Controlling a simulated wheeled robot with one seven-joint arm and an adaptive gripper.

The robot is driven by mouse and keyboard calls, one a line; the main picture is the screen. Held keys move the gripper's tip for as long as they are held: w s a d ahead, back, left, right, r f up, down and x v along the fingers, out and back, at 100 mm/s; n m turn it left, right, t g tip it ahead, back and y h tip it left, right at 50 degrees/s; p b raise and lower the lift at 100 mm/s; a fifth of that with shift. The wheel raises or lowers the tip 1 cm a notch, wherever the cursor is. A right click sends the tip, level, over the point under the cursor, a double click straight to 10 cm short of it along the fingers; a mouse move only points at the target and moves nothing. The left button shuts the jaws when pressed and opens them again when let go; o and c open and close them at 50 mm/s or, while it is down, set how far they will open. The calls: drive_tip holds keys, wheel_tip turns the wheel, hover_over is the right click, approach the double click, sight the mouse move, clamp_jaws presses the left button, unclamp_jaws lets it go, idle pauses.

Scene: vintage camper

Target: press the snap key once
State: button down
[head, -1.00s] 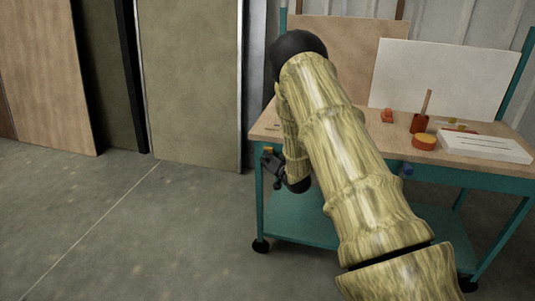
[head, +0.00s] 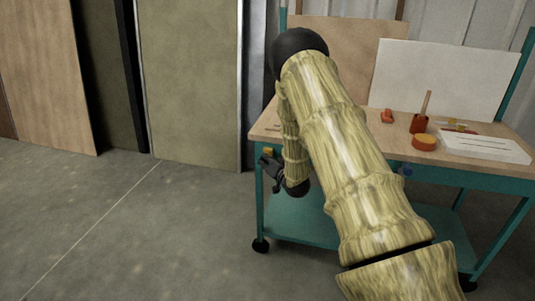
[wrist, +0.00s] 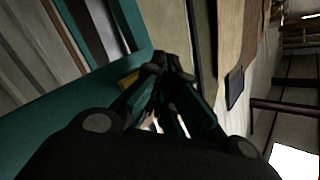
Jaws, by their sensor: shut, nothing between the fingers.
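A small yellow piece (head: 267,151), which may be the snap key, is on the teal front rail at the left end of the workbench. It also shows in the wrist view (wrist: 129,79), partly hidden behind my fingers. My gripper (head: 264,161) is shut and empty, just below and in front of the yellow piece in the head view. In the wrist view its fingertips (wrist: 165,64) meet beside the yellow piece, to its right. I cannot tell whether they touch it. No marking on the piece is readable.
The workbench (head: 470,178) has a wooden top and teal legs on casters. An orange cup with a stick (head: 419,123), an orange round tub (head: 424,142) and a white slab (head: 487,149) stand on its right side. Large panels (head: 192,80) lean at the left. The floor there is clear.

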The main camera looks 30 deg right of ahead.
drive_tip(key=s+a, duration=0.1)
drive_tip(key=a, duration=0.1)
drive_tip(key=s+a+p, duration=0.1)
drive_tip(key=s+a, duration=0.1)
drive_tip(key=shift+s, duration=0.1)
idle(0.5)
idle(0.8)
